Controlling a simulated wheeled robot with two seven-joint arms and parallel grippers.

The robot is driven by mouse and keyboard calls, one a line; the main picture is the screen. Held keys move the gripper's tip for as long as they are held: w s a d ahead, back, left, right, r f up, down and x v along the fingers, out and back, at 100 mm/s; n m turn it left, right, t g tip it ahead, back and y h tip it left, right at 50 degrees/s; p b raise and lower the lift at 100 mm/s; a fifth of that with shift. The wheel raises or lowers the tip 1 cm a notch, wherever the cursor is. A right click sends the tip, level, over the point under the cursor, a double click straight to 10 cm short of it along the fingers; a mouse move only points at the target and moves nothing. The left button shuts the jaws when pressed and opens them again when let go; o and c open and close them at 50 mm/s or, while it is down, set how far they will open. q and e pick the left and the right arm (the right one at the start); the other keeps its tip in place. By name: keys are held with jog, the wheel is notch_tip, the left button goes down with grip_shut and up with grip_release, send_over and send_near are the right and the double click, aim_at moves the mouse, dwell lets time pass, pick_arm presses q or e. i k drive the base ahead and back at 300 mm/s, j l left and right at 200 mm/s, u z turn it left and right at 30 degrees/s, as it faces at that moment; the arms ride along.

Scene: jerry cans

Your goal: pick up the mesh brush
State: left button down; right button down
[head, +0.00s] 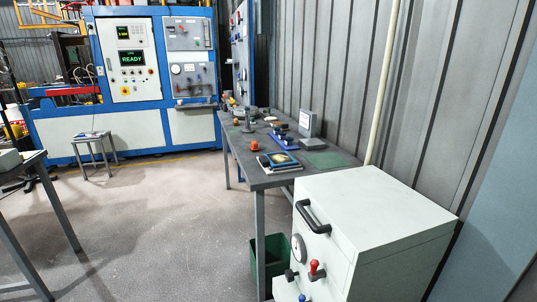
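I cannot pick out a mesh brush with certainty. Several small items lie on the grey workbench (264,180) along the corrugated wall, too small to name surely. Among them are an orange-red knob-like piece (254,145), a dark blue tray or case with a yellowish round item (281,159), and a blue rack with dark pieces (284,140). The far end of the bench is cluttered with small tools that overlap each other. Neither of my grippers is in view.
A white cabinet (385,215) with a black handle stands at the right front, hiding part of the bench. A green bin (270,258) is under the bench. A stool (95,143) and a blue-white machine (130,70) stand further back. Another table (30,165) is left. The middle floor is clear.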

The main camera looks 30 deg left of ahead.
aim_at(254, 148)
jog(key=i+j, duration=0.1)
jog(key=j, duration=0.4)
jog(key=i+j, duration=0.15)
jog(key=j, duration=0.4)
jog(key=i+j, duration=0.1)
jog(key=j, duration=0.4)
jog(key=i+j, duration=0.1)
jog(key=j, duration=0.45)
jog(key=i+j, duration=0.15)
jog(key=j, duration=0.35)
jog(key=i+j, duration=0.1)
jog(key=j, duration=0.4)
jog(key=i+j, duration=0.15)
jog(key=j, duration=0.4)
jog(key=l+z, duration=0.05)
